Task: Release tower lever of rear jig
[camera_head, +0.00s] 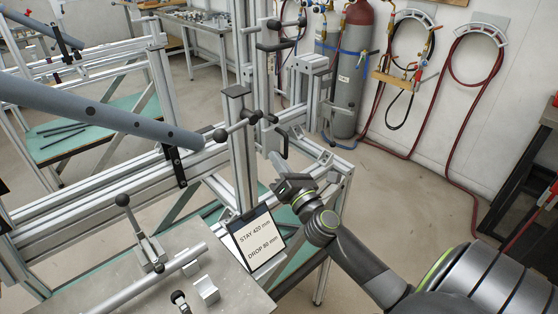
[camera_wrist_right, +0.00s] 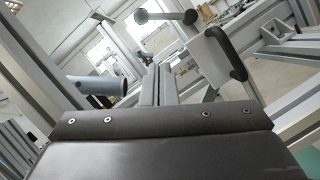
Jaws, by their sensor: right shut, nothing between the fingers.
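An upright aluminium tower (camera_head: 242,165) stands at the end of the jig rails. Near its top is a lever with a black ball knob (camera_head: 220,135) on a short rod. A black bar handle (camera_head: 281,142) sits just right of it; a black handle also shows in the right wrist view (camera_wrist_right: 232,55). My right gripper (camera_head: 284,185) is below and right of the lever, apart from it, shut and empty. Its dark body fills the bottom of the right wrist view. A second tower (camera_head: 291,75) with black handles stands behind. My left gripper is not in view.
A grey tube (camera_head: 95,110) runs across the jig from the left; its open end shows in the right wrist view (camera_wrist_right: 97,86). A sign (camera_head: 256,240) hangs below the tower. A toggle clamp (camera_head: 140,235) stands on the front plate.

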